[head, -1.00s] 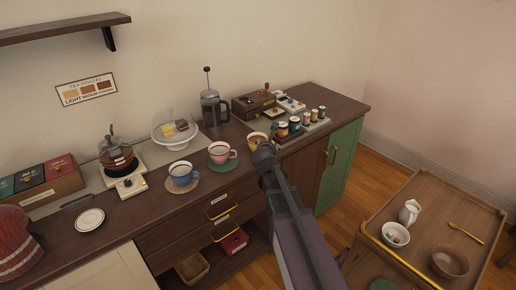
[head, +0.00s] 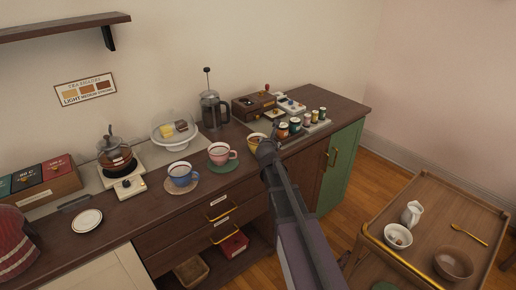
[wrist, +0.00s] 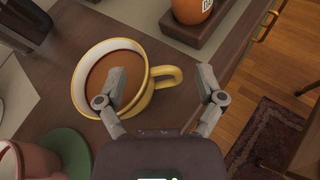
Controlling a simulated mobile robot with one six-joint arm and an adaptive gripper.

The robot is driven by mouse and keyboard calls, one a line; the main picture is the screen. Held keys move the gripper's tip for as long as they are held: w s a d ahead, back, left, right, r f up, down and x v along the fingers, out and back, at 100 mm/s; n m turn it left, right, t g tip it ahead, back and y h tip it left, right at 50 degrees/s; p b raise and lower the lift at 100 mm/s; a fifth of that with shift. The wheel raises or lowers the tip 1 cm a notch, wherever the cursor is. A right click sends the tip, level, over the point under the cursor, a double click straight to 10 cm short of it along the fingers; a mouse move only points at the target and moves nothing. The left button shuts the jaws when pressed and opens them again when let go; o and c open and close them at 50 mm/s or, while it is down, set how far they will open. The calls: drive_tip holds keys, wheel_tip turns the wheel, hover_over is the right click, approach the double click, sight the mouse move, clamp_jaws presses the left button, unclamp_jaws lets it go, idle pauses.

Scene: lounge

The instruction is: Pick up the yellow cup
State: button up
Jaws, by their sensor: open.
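The yellow cup (wrist: 88,60) stands upright on the dark wooden counter in the wrist view, holding a brown drink. Its yellow handle (wrist: 170,77) points right, toward the space between my fingers. My gripper (wrist: 160,88) is open; its left finger overlaps the cup's near right rim in the picture, and its right finger is right of the handle. I cannot tell whether either finger touches the cup. In the head view the yellow cup (head: 254,138) is partly hidden behind my arm, and my fingertips cannot be made out there.
A pink cup (head: 220,153) on a green coaster and a blue cup (head: 182,174) stand to the left. A tray with several jars (head: 295,126) is close on the right. The counter's front edge (wrist: 215,70) runs beside the cup.

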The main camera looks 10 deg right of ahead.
drive_tip(key=shift+w+d+f, duration=0.15)
drive_tip(key=shift+w+f, duration=0.1)
drive_tip(key=shift+w, duration=0.4)
drive_tip(key=shift+c, duration=0.2)
clamp_jaws()
